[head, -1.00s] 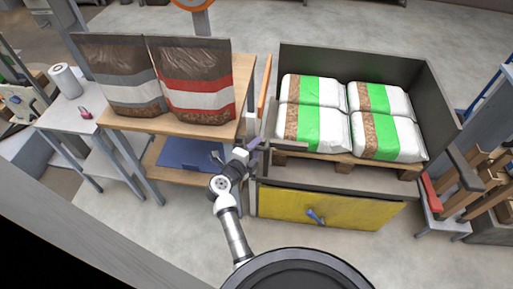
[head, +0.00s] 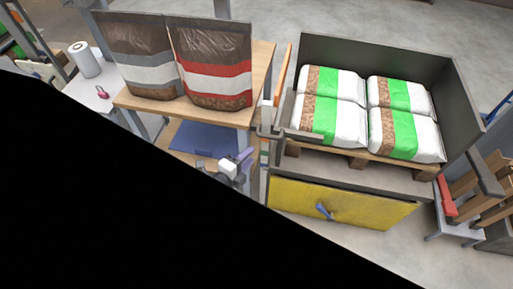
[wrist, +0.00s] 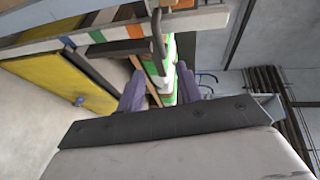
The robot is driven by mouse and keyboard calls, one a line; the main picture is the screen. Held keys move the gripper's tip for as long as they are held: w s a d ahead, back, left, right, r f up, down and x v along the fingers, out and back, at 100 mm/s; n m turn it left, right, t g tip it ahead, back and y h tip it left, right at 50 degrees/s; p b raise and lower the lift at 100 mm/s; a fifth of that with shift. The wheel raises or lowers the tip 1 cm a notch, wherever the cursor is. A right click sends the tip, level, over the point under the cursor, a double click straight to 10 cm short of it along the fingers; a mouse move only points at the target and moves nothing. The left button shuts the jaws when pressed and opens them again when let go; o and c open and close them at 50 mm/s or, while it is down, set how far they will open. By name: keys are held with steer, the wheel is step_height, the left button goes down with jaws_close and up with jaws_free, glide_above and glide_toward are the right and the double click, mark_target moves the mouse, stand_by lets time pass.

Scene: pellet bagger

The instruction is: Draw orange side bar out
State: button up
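The orange side bar (head: 282,75) is a long thin strip standing along the left side of the grey bin that holds the white and green bags. In the head view my gripper (head: 243,157) is low, left of the bin's front left corner and apart from the orange bar. In the wrist view its two purple fingers (wrist: 160,88) stand apart with nothing gripped between them. An orange patch (wrist: 107,33) shows on a pale rail in the wrist view; I cannot tell whether it is part of the bar.
The grey bin (head: 385,48) holds several bags on a pallet above a yellow front panel (head: 350,204). A wooden table (head: 262,65) with two brown bags stands close on the left, leaving a narrow gap. A black area hides the lower left of the head view.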

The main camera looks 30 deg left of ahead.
steer(key=shift+s+a+r, duration=0.1)
steer(key=shift+s+r, duration=0.05)
steer(key=shift+s, duration=0.45)
